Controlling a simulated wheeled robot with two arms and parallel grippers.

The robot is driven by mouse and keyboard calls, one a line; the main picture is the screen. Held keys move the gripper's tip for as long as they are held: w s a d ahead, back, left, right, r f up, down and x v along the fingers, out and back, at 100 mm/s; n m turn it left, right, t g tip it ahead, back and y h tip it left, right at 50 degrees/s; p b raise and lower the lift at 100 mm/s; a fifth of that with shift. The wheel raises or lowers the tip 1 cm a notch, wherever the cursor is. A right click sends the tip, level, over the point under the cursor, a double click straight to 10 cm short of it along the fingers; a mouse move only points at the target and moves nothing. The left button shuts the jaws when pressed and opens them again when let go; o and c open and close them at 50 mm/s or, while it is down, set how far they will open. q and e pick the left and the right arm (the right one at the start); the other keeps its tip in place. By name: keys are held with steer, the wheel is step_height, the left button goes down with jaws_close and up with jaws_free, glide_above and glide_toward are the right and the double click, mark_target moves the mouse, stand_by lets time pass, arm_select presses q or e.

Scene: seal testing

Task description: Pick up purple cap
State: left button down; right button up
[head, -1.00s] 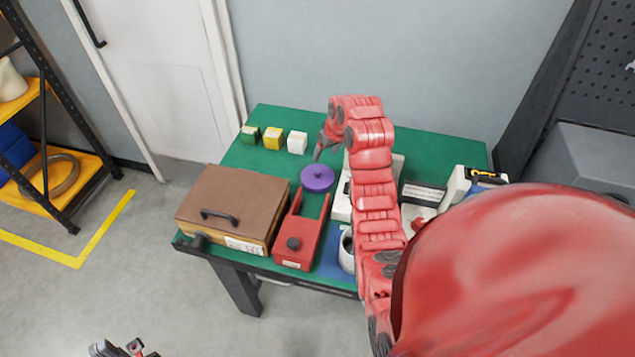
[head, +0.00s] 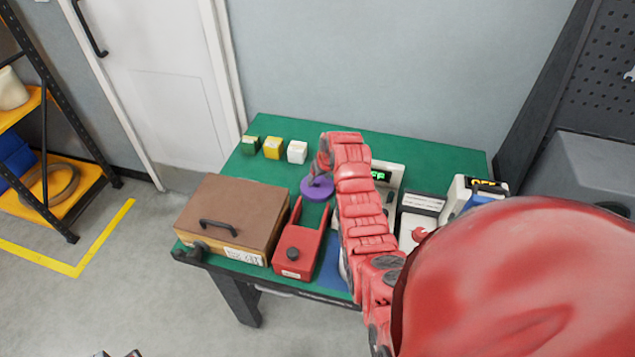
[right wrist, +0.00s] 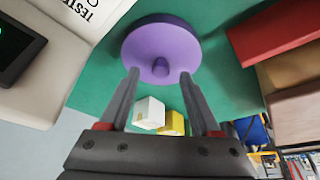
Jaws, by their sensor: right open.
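The purple cap (head: 317,189) is a round disc with a small knob, lying on the green table (head: 405,158). In the right wrist view the cap (right wrist: 161,42) is just beyond my right gripper (right wrist: 160,75). Its two fingers are apart, pointing at the cap with the knob between their lines. In the head view my right gripper (head: 318,172) reaches down over the cap and partly hides it. I cannot tell whether the fingers touch it. My left gripper is not clearly visible; only a small bit of hardware shows at the bottom edge.
Green, yellow (head: 273,147) and white (head: 297,152) blocks stand behind the cap. A brown-lidded box (head: 232,210) and a red fixture (head: 298,252) are in front and to the left. A device with a green display (head: 388,182) stands to the right, partly behind my arm.

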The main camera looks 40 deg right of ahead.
steer(key=shift+x, duration=0.75)
steer(key=shift+a, duration=0.1)
jaws_close()
